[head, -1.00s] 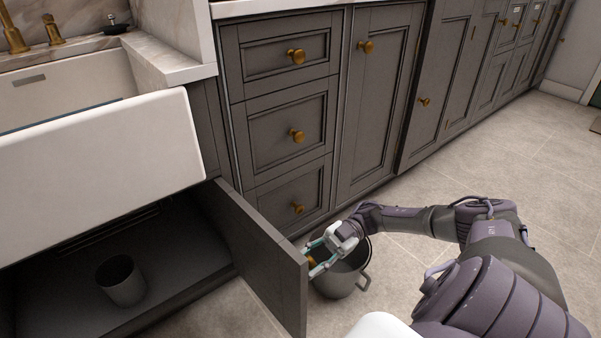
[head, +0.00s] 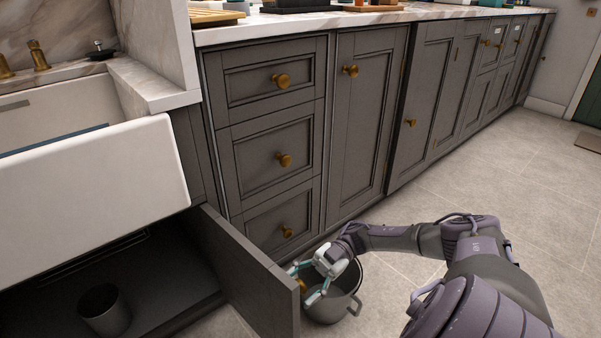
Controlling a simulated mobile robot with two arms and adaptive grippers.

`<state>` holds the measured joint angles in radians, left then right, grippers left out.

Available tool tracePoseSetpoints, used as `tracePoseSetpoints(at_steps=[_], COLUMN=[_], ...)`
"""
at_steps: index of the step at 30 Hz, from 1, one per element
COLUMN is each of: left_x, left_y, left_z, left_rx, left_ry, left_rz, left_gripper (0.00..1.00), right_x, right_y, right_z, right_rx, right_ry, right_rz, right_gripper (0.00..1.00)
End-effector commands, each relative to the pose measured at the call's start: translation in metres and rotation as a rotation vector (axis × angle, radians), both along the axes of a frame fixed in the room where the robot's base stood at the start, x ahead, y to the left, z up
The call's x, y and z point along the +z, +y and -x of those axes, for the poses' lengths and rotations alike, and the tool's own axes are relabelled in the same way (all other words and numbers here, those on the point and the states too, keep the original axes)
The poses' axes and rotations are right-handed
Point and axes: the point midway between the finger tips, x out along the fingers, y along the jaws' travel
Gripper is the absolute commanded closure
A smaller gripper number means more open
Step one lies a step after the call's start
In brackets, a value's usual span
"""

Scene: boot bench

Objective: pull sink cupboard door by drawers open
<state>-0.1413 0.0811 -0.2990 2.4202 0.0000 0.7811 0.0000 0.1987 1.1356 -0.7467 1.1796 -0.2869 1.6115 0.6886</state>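The sink cupboard door (head: 252,274) by the drawers stands swung well out from under the white sink (head: 95,180). The dark inside of the cupboard shows to its left. My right gripper (head: 306,289) is at the door's free edge, around the brass knob (head: 302,285) on the door's outer face. Its fingers look closed about the knob, though the knob is partly hidden. My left gripper is not in view.
A grey cup (head: 104,311) stands inside the cupboard. A grey bucket (head: 331,303) stands on the floor just behind my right gripper. The drawers (head: 270,155) beside the door are shut. The tiled floor (head: 480,180) to the right is clear.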

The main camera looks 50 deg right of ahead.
Motion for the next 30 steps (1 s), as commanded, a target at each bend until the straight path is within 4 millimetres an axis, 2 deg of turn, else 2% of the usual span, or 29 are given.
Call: tracePoseSetpoints(at_steps=[5,12,18,30], left_x=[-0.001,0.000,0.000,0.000], left_y=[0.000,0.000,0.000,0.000], left_z=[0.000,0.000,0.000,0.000], left_rx=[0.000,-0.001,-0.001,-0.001], left_ry=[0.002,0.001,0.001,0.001], left_rz=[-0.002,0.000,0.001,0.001], left_gripper=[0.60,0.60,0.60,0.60], right_x=[0.000,-0.001,0.000,0.000], right_y=[-0.007,-0.045,-0.068,-0.075], right_z=[-0.001,0.001,0.002,0.004], right_rx=[-0.004,-0.006,-0.002,0.001], right_ry=[-0.001,-0.002,-0.002,0.000], right_rz=[0.002,0.002,0.001,-0.001], right_gripper=[0.37,0.37,0.37,0.37])
